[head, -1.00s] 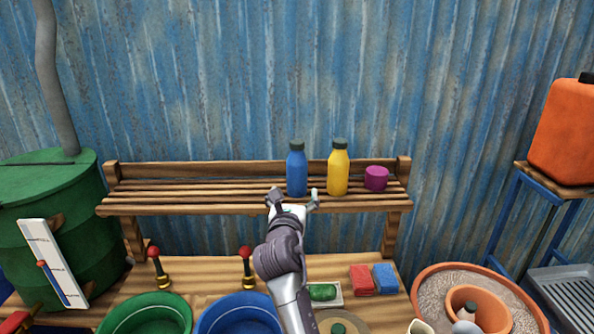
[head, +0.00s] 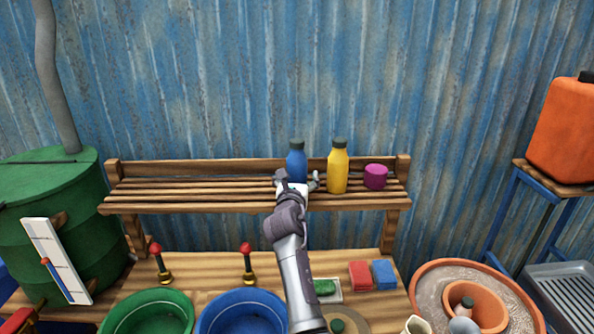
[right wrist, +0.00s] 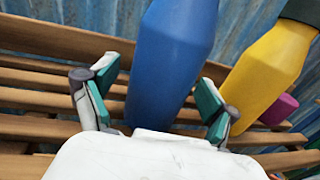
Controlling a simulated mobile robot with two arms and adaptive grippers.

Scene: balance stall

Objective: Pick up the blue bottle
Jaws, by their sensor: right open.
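The blue bottle (head: 297,160) with a dark cap stands upright on the slatted wooden shelf (head: 190,194). My right gripper (head: 297,181) is in front of its lower part and hides some of it. In the right wrist view the blue bottle (right wrist: 170,62) rises between the two teal-padded fingers of my right gripper (right wrist: 155,103). The fingers are open, one on each side, with a gap showing at the left finger. Whether the right finger touches the bottle is hard to tell. My left gripper is not in view.
A yellow bottle (head: 338,170) stands close on the right, also near the right finger in the right wrist view (right wrist: 268,70). A purple cup-like object (head: 376,177) is beyond it. The shelf's left part is clear. Green (head: 148,314) and blue (head: 243,312) basins are below.

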